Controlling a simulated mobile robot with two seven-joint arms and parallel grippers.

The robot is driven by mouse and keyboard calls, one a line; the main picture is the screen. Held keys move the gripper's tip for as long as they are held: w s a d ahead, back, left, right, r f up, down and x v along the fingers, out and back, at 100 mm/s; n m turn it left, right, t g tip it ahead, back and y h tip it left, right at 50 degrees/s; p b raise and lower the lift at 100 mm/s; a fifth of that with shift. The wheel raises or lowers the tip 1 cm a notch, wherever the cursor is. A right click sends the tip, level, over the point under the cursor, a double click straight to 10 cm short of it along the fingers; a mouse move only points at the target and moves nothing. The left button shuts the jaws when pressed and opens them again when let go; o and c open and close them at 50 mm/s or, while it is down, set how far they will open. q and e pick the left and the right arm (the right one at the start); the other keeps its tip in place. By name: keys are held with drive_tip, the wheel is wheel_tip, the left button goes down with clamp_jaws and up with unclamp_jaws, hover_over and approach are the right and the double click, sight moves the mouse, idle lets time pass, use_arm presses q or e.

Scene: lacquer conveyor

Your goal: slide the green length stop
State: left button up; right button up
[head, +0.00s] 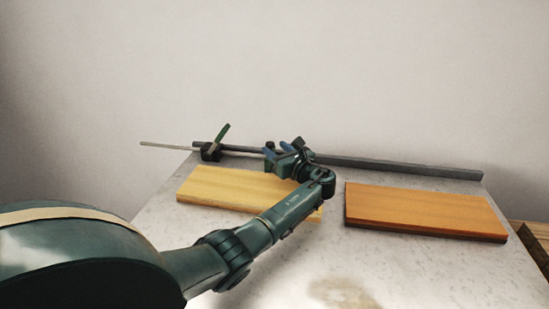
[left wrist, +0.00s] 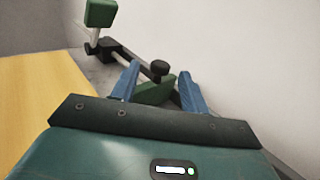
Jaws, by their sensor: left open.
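In the left wrist view a green block (left wrist: 154,91) with a black knob (left wrist: 160,68) sits on the dark rail (left wrist: 127,56); it looks like the length stop. My left gripper (left wrist: 158,76) is open, with one blue finger on each side of the green block; I cannot tell whether they touch it. In the head view my left gripper (head: 283,150) is over the rail and hides most of this spot. A second green piece, an upright paddle (head: 222,137) on a black block (head: 211,153), stands at the rail's left end. My right gripper is not in view.
A pale yellow board (head: 225,188) lies below the rail, partly under my left arm. An orange board (head: 425,209) lies to the right. A long grey fence (head: 400,168) runs along the back of the table, close to the wall. A thin rod (head: 165,145) sticks out left.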

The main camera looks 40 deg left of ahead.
use_arm(q)
drive_tip(key=shift+b+x, duration=0.35)
drive_tip(key=shift+x, duration=0.6)
clamp_jaws()
